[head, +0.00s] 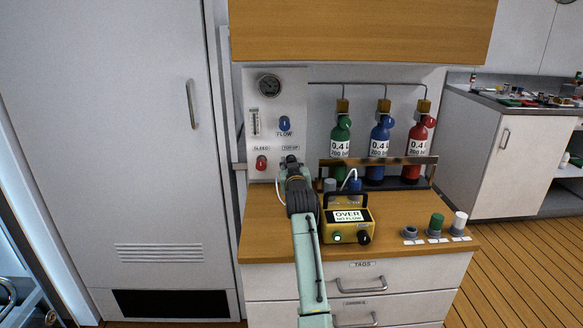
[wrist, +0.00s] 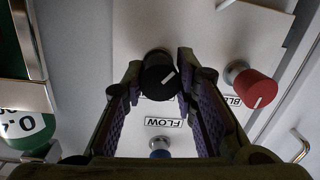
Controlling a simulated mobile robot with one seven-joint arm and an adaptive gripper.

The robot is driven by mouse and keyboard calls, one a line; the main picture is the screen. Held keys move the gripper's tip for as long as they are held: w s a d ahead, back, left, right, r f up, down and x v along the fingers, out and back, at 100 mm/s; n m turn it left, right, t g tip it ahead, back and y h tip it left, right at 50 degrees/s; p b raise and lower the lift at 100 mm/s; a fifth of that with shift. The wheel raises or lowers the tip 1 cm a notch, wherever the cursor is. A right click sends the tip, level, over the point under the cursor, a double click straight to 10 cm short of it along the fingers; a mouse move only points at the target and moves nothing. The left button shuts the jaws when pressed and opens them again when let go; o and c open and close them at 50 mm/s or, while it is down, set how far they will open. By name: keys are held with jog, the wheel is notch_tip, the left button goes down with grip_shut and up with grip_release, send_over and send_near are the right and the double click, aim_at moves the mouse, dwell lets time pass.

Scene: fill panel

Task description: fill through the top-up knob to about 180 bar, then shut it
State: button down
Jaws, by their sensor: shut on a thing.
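The wall panel (head: 285,103) carries a round dark gauge (head: 269,85); its needle is too small to read. My gripper (wrist: 158,82) is shut on this knob, one finger at each side. In the head view my gripper (head: 291,162) covers the knob, just under the TOP-UP label (head: 291,147). The red bleed knob (head: 261,162) is to its left; it shows at right in the wrist view (wrist: 257,88). The blue flow knob (head: 285,123) is above.
A yellow box (head: 346,236) on the counter displays "OVER NO FLOW". Green (head: 340,142), blue (head: 379,142) and red (head: 417,142) cylinders stand in a rack behind a rail (head: 385,161). Several small caps (head: 436,225) stand at the counter's right. A wooden cupboard (head: 360,30) hangs above.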

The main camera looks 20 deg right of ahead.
dwell(0.3)
jog(key=c, duration=1.3)
grip_release()
jog(key=v, duration=1.2)
